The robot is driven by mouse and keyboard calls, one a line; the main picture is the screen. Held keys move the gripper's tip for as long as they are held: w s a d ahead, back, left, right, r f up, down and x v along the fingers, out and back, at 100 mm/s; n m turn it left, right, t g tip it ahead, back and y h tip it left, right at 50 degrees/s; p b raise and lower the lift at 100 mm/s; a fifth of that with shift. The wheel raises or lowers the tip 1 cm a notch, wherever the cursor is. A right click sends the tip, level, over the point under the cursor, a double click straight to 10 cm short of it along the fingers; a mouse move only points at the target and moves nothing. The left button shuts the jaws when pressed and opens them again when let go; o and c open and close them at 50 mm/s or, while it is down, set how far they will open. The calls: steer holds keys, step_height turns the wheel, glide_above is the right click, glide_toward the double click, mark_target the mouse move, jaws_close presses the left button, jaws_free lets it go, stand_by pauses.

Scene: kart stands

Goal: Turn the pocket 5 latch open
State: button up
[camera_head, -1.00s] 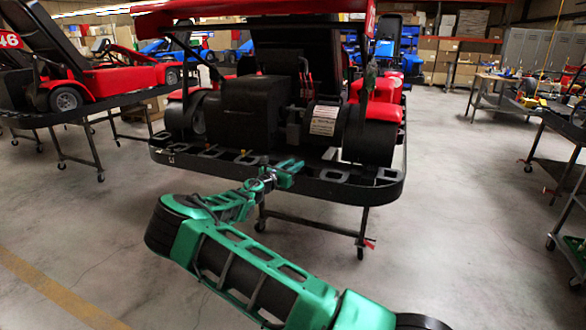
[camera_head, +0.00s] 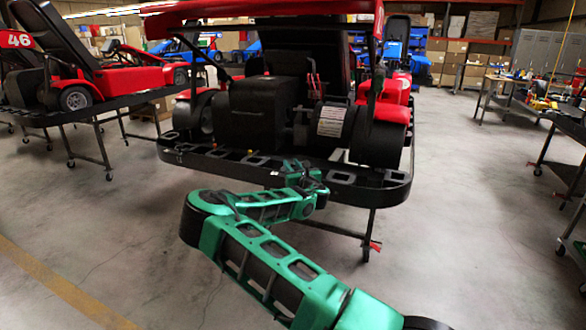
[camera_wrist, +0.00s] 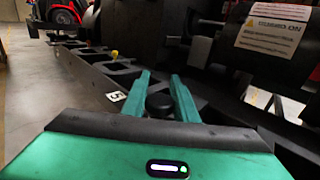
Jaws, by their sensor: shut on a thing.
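In the wrist view my gripper (camera_wrist: 161,92) has its two green fingers on either side of a round black knob (camera_wrist: 160,105), shut on it. The knob sits on the black pocketed rail (camera_wrist: 85,68), beside a white tag marked 5 (camera_wrist: 116,96). Whether the knob is turned is hard to tell, as the fingers and the gripper body hide part of it. In the head view my gripper (camera_head: 298,168) is at the near edge of the same rail (camera_head: 225,168), below the red and black kart; the knob is not clear there.
A yellow knob (camera_wrist: 115,56) stands farther along the rail. The kart's black rear parts (camera_head: 265,112) rise just behind the rail. Another kart on a stand (camera_head: 75,85) is at the left, and a workbench (camera_head: 510,95) at the right. The concrete floor between is clear.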

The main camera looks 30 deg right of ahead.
steer(key=shift+a+n+y, duration=0.3)
steer(key=shift+n+y, duration=0.55)
steer(key=shift+y, duration=0.45)
steer(key=shift+a+n+y, duration=0.25)
steer(key=shift+n+y, duration=0.55)
steer(key=shift+y, duration=0.5)
steer(key=shift+a+n+y, duration=0.3)
steer(key=shift+n+y, duration=0.55)
steer(key=shift+y, duration=0.45)
steer(key=shift+a, duration=0.1)
steer(key=o, duration=1)
steer(key=v, duration=1)
steer(key=shift+s+d, duration=0.3)
steer(key=shift+r, duration=0.1)
